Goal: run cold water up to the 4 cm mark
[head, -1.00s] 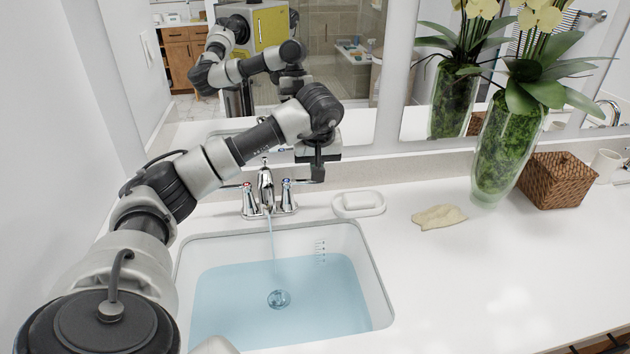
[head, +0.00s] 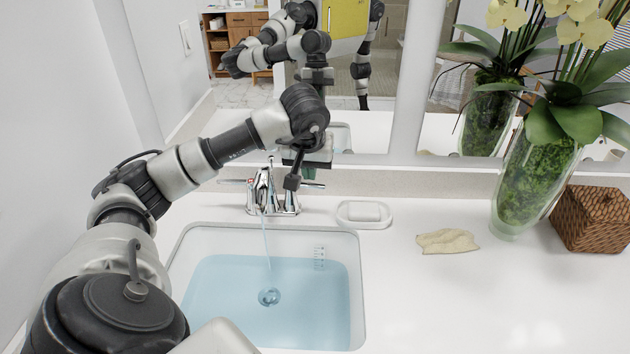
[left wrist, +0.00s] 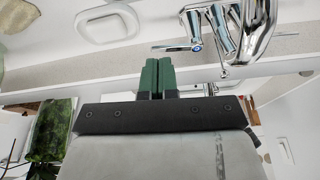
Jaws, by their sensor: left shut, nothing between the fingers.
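The chrome faucet (head: 264,190) stands behind the sink (head: 359,285), and a thin stream of water (head: 267,240) falls from its spout. Pale blue water (head: 220,290) covers the basin floor and the round drain (head: 269,296). A scale (head: 319,258) is marked on the back wall; the waterline lies near its lower part, but its figures are too small to read. My left gripper (head: 292,182) is shut and empty at the blue-marked right handle; contact is unclear. In the left wrist view its green fingers (left wrist: 157,72) are together, beside the blue-marked handle (left wrist: 194,46). My right gripper is not directly visible.
A glass vase of orchids (head: 535,180) and a wicker box (head: 594,218) stand farther right. A mirror rises behind the faucet. The front right counter is clear.

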